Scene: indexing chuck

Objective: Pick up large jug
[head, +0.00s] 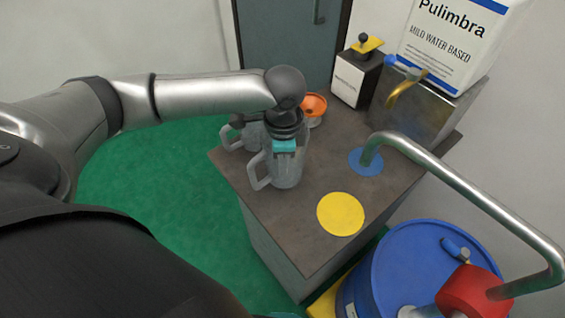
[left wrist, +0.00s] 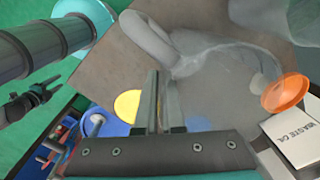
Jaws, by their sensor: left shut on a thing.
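The large clear grey jug (head: 288,172) stands near the left edge of the dark worktop, its handle to the left. In the left wrist view its translucent body (left wrist: 215,75) fills the upper middle. My left gripper (head: 284,150) points down at the top of this jug. In the left wrist view the gripper's two fingers (left wrist: 158,105) are nearly together, shut on what appears to be the jug's wall. The exact contact is hard to see. A second, similar jug (head: 234,140) stands behind it, partly hidden by my arm.
A yellow disc (head: 341,214) and a blue disc (head: 366,162) lie on the worktop (head: 300,235). A curved metal pipe (head: 470,195) arches over the right side. An orange funnel-like piece (head: 314,105), a labelled box (head: 355,80) and a steel container (head: 410,108) stand behind. A blue drum (head: 385,265) is at front right.

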